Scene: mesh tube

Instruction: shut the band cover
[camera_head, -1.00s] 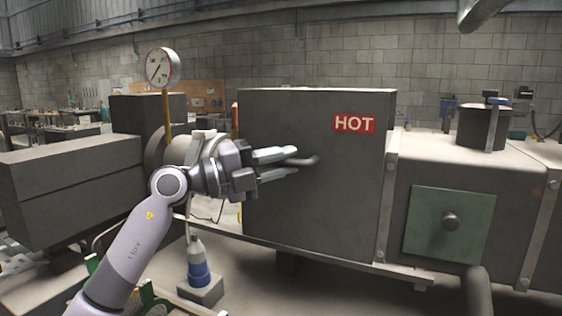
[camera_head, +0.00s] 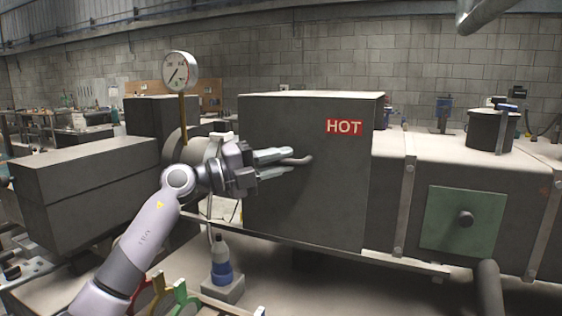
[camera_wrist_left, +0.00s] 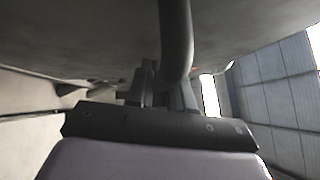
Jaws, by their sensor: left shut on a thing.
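The band cover (camera_head: 300,205) is a large dark grey box with a red HOT label (camera_head: 344,127), standing over the machine's tube. Its curved metal handle (camera_head: 303,160) sticks out of the front face. My left gripper (camera_head: 286,164) reaches in from the left and is shut on this handle. In the left wrist view the handle (camera_wrist_left: 176,40) comes down from above to between the fingers (camera_wrist_left: 165,90), with the cover's grey face (camera_wrist_left: 90,35) behind it. A strip of barrel lies bare between the cover's right edge and the metal strap (camera_head: 405,205). My right gripper is not in view.
A gauge (camera_head: 180,71) on a brass stem stands left of the cover, behind my left arm. Red, yellow and green handles (camera_head: 165,295) lie low by my arm. A green plate (camera_head: 463,220) is at right.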

